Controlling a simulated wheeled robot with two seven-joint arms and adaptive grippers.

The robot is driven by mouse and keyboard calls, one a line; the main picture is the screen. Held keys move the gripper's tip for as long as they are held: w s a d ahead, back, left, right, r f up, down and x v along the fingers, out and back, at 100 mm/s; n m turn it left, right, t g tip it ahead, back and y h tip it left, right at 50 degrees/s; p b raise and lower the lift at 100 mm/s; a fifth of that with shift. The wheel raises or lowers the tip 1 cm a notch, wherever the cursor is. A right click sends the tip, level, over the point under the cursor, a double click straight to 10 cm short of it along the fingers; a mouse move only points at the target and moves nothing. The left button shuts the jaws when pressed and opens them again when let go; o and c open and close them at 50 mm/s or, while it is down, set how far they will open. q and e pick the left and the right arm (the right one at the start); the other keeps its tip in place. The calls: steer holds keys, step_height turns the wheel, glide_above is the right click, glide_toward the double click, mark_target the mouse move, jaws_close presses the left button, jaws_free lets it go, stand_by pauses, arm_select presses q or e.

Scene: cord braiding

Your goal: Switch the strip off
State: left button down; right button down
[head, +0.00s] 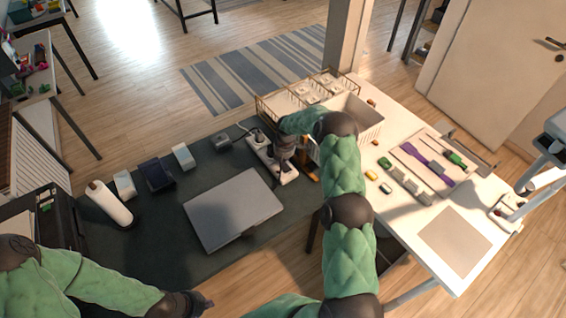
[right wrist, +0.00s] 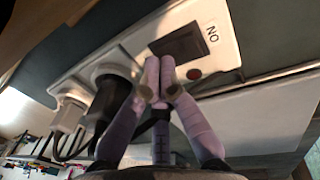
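The white power strip (head: 288,177) lies on the dark desk mat, partly hidden under my right arm. In the right wrist view the strip (right wrist: 130,42) shows a black rocker switch (right wrist: 179,46) with the letters "ON" beside it. A dark red round spot (right wrist: 193,74) lies beside the switch. My right gripper (head: 283,160) is over the strip; its purple fingertips (right wrist: 160,70) are together and empty, at the switch's near edge. I cannot tell whether they touch it. My left gripper (head: 203,302) is low at the front, away from the strip; its fingers are too small to read.
A black plug (right wrist: 113,82) and a white plug (right wrist: 70,112) sit in the strip beside my fingers. A closed grey laptop (head: 233,210) lies left of the strip. A wire basket (head: 283,103) and a white crate (head: 357,116) stand close behind my right arm.

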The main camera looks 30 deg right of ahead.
steer(key=shift+s+f, duration=0.15)
steer(key=shift+s, duration=0.05)
steer(key=shift+s, duration=0.1)
steer(key=shift+s+r+p, duration=0.3)
steer(key=shift+s+p, duration=0.1)
steer(key=shift+s, duration=0.15)
